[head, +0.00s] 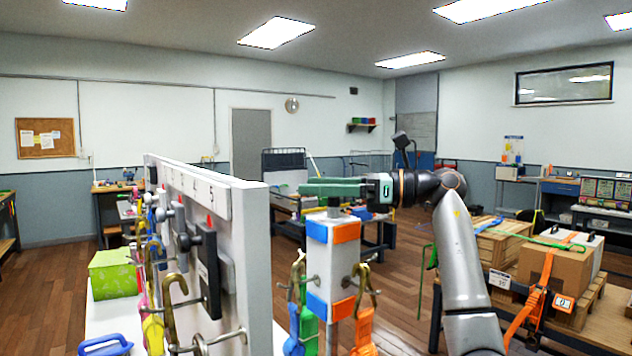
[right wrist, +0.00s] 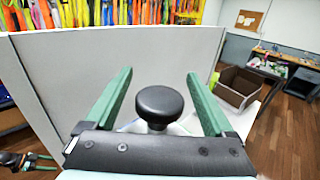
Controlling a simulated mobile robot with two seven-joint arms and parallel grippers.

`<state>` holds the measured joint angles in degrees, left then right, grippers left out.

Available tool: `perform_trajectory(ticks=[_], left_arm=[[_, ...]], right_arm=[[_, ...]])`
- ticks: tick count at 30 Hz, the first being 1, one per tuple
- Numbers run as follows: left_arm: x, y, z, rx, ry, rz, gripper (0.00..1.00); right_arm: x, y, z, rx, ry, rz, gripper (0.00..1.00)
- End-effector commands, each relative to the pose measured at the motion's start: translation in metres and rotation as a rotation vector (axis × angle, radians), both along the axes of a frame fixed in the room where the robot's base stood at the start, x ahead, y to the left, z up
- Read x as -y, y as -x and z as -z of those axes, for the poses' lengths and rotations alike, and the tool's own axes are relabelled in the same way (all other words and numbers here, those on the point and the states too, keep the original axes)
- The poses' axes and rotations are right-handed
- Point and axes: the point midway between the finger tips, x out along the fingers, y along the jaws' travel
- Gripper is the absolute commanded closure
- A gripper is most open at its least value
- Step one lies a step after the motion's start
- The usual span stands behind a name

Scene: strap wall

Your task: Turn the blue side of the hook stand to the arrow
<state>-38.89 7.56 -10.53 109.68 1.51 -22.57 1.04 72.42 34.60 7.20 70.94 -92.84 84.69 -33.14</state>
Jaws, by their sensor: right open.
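The hook stand (head: 331,262) is a white upright post near the bottom middle of the head view. Its left visible face has blue bands (head: 316,230), and its right visible face has orange bands (head: 346,232). Metal hooks on it carry blue, green and orange straps. A black round knob (right wrist: 158,105) tops it. My right gripper (head: 304,187) reaches in level from the right, just above the post. In the right wrist view its green fingers are open, one on each side of the knob, with visible gaps. I cannot make out the arrow.
A white upright panel (head: 251,260) with hooks and hanging straps stands left of the stand. A green box (head: 115,273) and a blue handled item (head: 105,345) lie beyond it. The wooden floor between is open.

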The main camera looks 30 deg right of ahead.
Motion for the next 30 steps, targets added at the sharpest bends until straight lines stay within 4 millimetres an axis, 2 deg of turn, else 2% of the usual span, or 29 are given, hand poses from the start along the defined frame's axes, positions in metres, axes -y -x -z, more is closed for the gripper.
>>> perform_trajectory(ticks=[11, 12, 30], left_arm=[[0.0000, -0.0001, -0.0014, 0.000, 0.000, 0.000, 0.34], [0.0000, 0.0000, -0.0013, 0.000, 0.000, 0.000, 0.34], [0.0001, 0.0001, -0.0014, 0.000, 0.000, 0.000, 0.34]], right_arm=[[-0.0057, -0.0051, 0.0001, 0.000, 0.000, 0.001, 0.12], [-0.0057, -0.0051, 0.0001, 0.000, 0.000, 0.001, 0.15], [-0.0056, -0.0049, 0.0002, 0.000, 0.000, 0.001, 0.82]])
